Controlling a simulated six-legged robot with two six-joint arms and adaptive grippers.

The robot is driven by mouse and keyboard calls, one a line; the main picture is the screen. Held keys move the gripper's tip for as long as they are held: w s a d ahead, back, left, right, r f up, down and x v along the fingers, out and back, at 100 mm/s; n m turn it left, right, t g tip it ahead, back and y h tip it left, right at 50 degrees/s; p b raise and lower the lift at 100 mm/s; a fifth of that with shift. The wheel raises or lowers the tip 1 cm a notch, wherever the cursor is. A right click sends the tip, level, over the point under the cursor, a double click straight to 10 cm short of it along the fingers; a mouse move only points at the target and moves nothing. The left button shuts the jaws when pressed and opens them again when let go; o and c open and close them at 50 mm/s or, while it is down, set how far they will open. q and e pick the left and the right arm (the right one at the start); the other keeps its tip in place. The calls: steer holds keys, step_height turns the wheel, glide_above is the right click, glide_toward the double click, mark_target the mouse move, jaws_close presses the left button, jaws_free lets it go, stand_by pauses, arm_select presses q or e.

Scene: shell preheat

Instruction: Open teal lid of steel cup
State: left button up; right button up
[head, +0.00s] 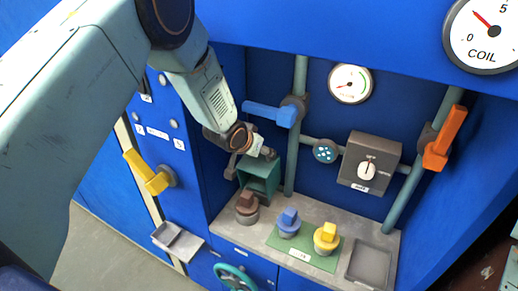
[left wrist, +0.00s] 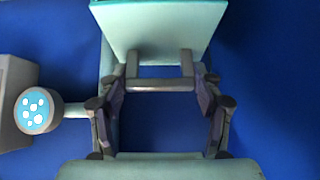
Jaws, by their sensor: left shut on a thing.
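A small teal box-like piece (head: 262,180) stands at the back left of the grey counter; I cannot tell from the head view which part of it is the lid. My left gripper (head: 268,153) is right above it, reaching down from the upper left. In the left wrist view, a teal plate (left wrist: 160,28) with a grey crossbar handle (left wrist: 160,85) lies ahead of the gripper (left wrist: 160,117). The fingers are on either side and shut on the handle; the exact contact is hard to see. No plain steel cup is clear. My right gripper is out of view.
Knobs in brown (head: 247,205), blue (head: 289,222) and yellow (head: 326,237) stand on the counter. A blue lever (head: 268,113) and grey pipe (head: 297,150) are close to my gripper.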

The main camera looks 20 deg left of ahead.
arm_select(q)
steer(key=shift+w+r, duration=0.3)
steer(key=shift+r, duration=0.1)
steer(key=o, duration=1.7)
steer(key=shift+s+f, duration=0.15)
steer(key=shift+s, duration=0.1)
steer(key=shift+f, duration=0.15)
steer(key=v, duration=1.2)
